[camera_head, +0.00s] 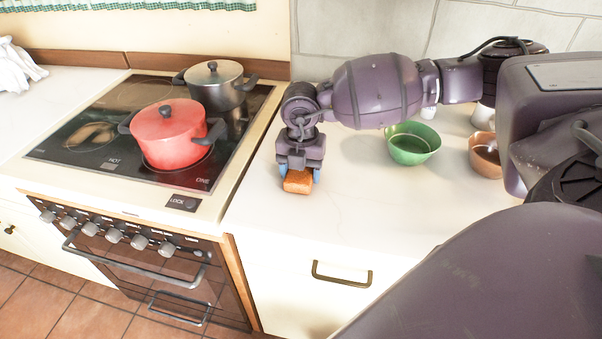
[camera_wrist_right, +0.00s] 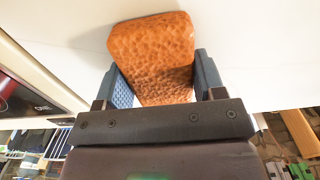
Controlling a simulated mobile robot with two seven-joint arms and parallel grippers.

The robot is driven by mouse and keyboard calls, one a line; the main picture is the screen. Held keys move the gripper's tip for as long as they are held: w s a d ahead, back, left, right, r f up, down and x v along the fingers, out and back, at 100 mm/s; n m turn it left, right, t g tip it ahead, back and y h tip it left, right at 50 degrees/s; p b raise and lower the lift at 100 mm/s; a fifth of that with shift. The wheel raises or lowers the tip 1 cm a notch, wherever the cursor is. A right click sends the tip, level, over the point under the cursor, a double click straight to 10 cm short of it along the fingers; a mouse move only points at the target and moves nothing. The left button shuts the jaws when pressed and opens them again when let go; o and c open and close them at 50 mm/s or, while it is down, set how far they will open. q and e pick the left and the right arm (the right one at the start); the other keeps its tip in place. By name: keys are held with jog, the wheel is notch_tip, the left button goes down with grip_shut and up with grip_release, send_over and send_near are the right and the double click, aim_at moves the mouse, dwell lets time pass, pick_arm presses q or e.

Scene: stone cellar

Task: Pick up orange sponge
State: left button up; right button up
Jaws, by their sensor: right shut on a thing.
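The orange sponge (camera_head: 297,182) is at the front left part of the white counter, to the right of the stove. My right gripper (camera_head: 298,174) points down over it, with its blue fingers on either side of it. In the right wrist view the sponge (camera_wrist_right: 152,55) fills the space between the two blue fingers of the right gripper (camera_wrist_right: 155,85), which is shut on it. I cannot tell whether the sponge touches the counter or is just above it. My left gripper is not in view.
A red pot (camera_head: 168,135) and a dark metal pot (camera_head: 215,86) stand on the black cooktop (camera_head: 75,140) at left. A green bowl (camera_head: 413,146) and a brown bowl (camera_head: 485,157) stand at right, near my arm. The counter front between is clear.

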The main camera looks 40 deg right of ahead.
jog(key=shift+c, duration=0.4)
jog(key=shift+r, duration=0.25)
notch_tip(320, 180, up, 20)
jog(key=p, duration=0.2)
jog(key=shift+f, duration=0.2)
jog(key=o, duration=0.4)
jog(key=shift+c, duration=1.4)
